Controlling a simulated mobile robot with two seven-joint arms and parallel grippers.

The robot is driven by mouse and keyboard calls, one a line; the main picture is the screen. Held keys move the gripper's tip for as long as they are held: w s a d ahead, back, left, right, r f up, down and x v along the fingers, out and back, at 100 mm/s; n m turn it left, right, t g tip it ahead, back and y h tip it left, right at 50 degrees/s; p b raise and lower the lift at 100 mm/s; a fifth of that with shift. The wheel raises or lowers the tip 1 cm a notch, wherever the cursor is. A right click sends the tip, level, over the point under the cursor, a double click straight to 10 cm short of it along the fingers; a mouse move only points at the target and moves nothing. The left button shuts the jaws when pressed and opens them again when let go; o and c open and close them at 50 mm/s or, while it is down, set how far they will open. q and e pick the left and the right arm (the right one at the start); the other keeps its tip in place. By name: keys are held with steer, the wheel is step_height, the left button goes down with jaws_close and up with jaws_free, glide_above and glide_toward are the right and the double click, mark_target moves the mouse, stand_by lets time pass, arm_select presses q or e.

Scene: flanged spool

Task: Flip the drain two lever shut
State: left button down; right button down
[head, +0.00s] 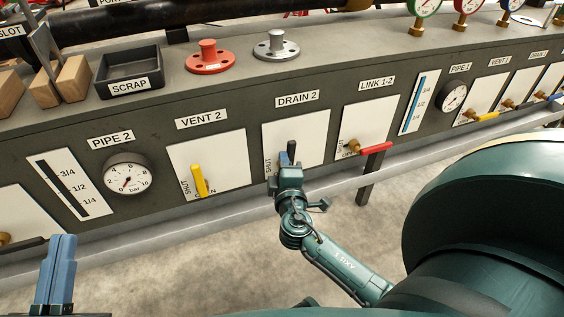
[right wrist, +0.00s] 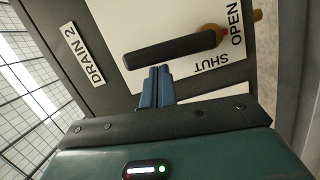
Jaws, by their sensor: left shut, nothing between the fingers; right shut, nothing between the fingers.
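The DRAIN 2 panel (head: 312,130) is white, with a black lever (right wrist: 170,51) on a brass pivot. The lever stands upright, pointing from the pivot toward the DRAIN 2 label (right wrist: 84,54). The word SHUT (right wrist: 212,62) is beside the pivot, and OPEN (right wrist: 237,24) is beyond the pivot's far end. My right gripper (head: 286,163) is shut and empty at the lever, hiding the pivot in the head view. Its blue fingertips (right wrist: 157,72) are close beside the lever's SHUT side; contact cannot be told. My left gripper (head: 58,262) is shut and empty at lower left.
The yellow VENT 2 lever (head: 200,180) is to the left and the red LINK 1-2 lever (head: 375,148) to the right. A scrap tray (head: 128,70), red flanged spool (head: 208,58) and grey flanged spool (head: 275,47) stand on the ledge above. Floor in front is clear.

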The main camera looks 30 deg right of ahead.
mark_target(295, 153)
steer(key=d+m, duration=0.2)
steer(key=shift+s+r+m+p, duration=0.2)
steer(key=shift+s+m+p, duration=0.05)
steer(key=shift+m+p, duration=0.05)
steer(key=shift+s+d+m+g+y+p, duration=0.15)
steer(key=shift+d+m+g+y+p, duration=0.2)
steer(key=shift+d+m, duration=0.35)
arm_select(q)
steer(key=f+g+y+p, duration=0.1)
steer(key=p, duration=0.3)
steer(key=s+a+f+y+p, duration=0.1)
steer(key=y+p, duration=0.1)
steer(key=p, duration=0.1)
steer(key=shift+s+f+g+p, duration=0.1)
steer(key=shift+s+g+p, duration=0.05)
steer(key=shift+g+p, duration=0.25)
arm_select(e)
steer(key=s+d+f+m+y, duration=0.1)
steer(key=d+f+m+y, duration=0.3)
steer(key=m, duration=0.6)
steer(key=shift+s+d+f, duration=0.2)
steer(key=shift+d+f, duration=0.3)
steer(key=shift+d, duration=0.4)
arm_select(q)
steer(key=shift+f, duration=0.1)
